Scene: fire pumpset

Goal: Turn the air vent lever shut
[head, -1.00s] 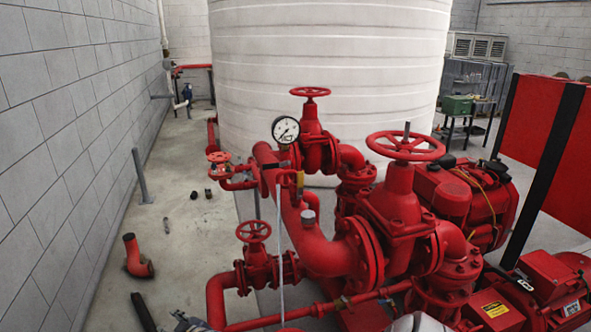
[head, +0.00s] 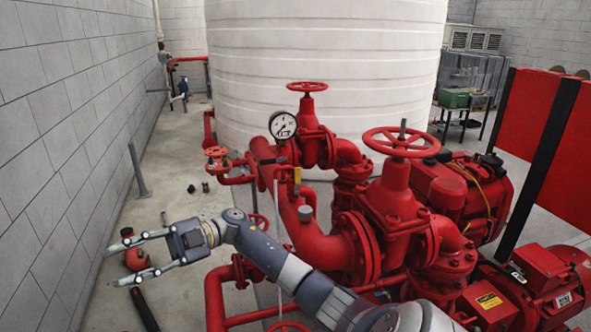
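A small yellow lever (head: 297,175) stands roughly upright on the red pipework, right of and below the pressure gauge; I take it to be the air vent lever. It is small here, and its exact angle is hard to tell. My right gripper (head: 118,262) is at the lower left, well left of the lever and apart from it. Its two fingers are spread, with nothing between them that I can see held. My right arm crosses in front of the lower pipes and hides much of the small lower handwheel valve. My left gripper is not in view.
Large red handwheels (head: 403,142) stand to the right. A thin upright rod (head: 278,215) rises close to the lever. The grey wall (head: 60,130) bounds the left; floor between is mostly clear.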

